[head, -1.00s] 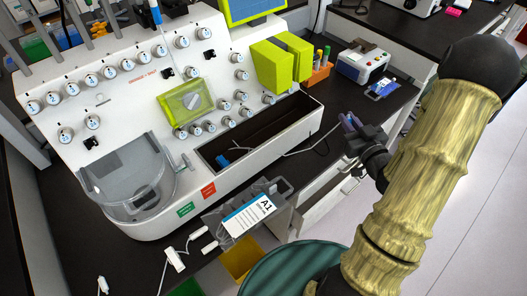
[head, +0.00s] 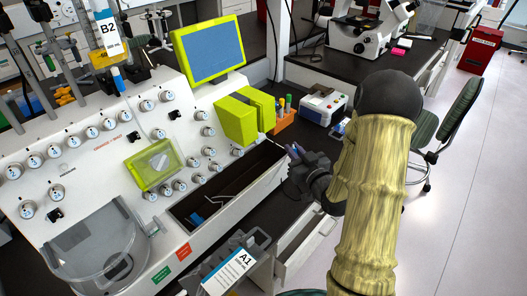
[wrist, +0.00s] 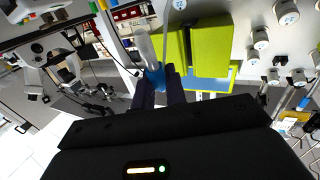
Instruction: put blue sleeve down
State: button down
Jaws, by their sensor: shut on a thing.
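My gripper (head: 294,152) is in the head view at the right end of the white machine, near the dark trough (head: 248,180). In the wrist view, its two dark fingers (wrist: 158,88) are closed around a small blue piece, the blue sleeve (wrist: 155,76), on the end of a white tube (wrist: 147,47). The fingers hide part of the sleeve. Another blue piece (head: 197,219) lies at the left end of the trough.
Two lime-green blocks (head: 238,120) stand on the machine left of my gripper. An orange rack (head: 284,121) and a white box with coloured buttons (head: 323,105) stand on the bench behind. A bag labelled A1 (head: 228,272) hangs at the machine's front. Open floor lies to the right.

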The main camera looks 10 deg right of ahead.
aim_at(261, 130)
jog(key=w+a, duration=0.2)
jog(key=w+a+p, duration=0.1)
jog(key=w, duration=0.2)
jog(key=w+a+p, duration=0.1)
jog(key=w+a, duration=0.1)
jog(key=shift+w+a+r, duration=0.15)
jog(key=shift+w+a, duration=0.15)
jog(key=shift+a, duration=0.05)
jog(key=shift+w+a+f, duration=0.3)
jog(key=shift+w+a, duration=0.1)
jog(key=shift+w, duration=0.2)
notch_tip(261, 130, down, 3)
jog(key=shift+s+d+f+p, duration=0.1)
jog(key=shift+p, duration=0.25)
notch_tip(261, 130, down, 3)
jog(key=shift+r+p, duration=0.15)
jog(key=shift+p, duration=0.15)
jog(key=shift+w+a+f, duration=0.2)
jog(key=shift+w+f, duration=0.1)
jog(key=shift+f, duration=0.1)
